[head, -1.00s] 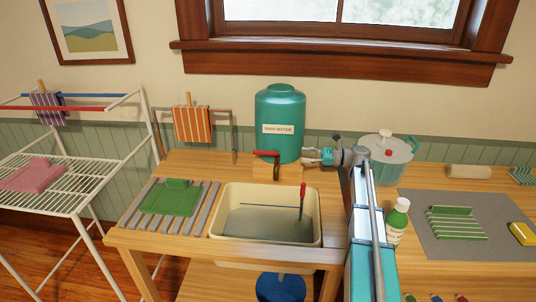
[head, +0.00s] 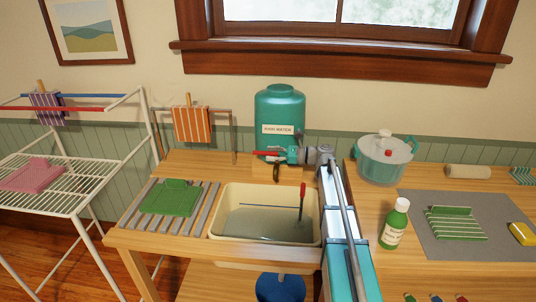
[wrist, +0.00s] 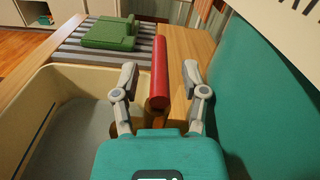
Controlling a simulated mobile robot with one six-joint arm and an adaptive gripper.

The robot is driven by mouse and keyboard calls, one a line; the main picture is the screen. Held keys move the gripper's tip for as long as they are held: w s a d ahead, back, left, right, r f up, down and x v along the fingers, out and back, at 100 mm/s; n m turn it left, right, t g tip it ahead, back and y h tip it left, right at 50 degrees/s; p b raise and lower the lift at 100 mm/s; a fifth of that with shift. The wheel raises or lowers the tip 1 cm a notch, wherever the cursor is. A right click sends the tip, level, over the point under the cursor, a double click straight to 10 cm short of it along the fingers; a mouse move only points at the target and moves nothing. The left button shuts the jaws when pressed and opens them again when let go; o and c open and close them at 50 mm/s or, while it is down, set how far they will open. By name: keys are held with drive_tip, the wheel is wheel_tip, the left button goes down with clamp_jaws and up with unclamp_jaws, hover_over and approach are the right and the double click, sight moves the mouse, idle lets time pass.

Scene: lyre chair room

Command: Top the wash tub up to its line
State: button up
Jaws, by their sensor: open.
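The cream wash tub (head: 318,225) is set into the wooden stand and holds grey-blue water. A blue line (head: 268,206) runs on its inner back wall, above the water surface. The teal rain water tank (head: 280,107) stands behind it, its tap spout (head: 276,172) over the tub's back edge. My gripper (head: 278,154) is at the tap in front of the tank. In the wrist view my open fingers (wrist: 162,88) stand either side of the red tap lever (wrist: 161,75), with a gap showing on both sides. No water stream is visible.
A red-handled stick (head: 302,195) stands in the tub's right side. A green item (head: 170,197) lies on the slatted rack at left. A green bottle (head: 395,224) and a lidded pot (head: 384,160) are right of my arm. A blue bucket (head: 280,288) sits below.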

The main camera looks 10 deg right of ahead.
drive_tip(key=shift+w+a, duration=0.2)
drive_tip(key=shift+a, duration=0.4)
clamp_jaws()
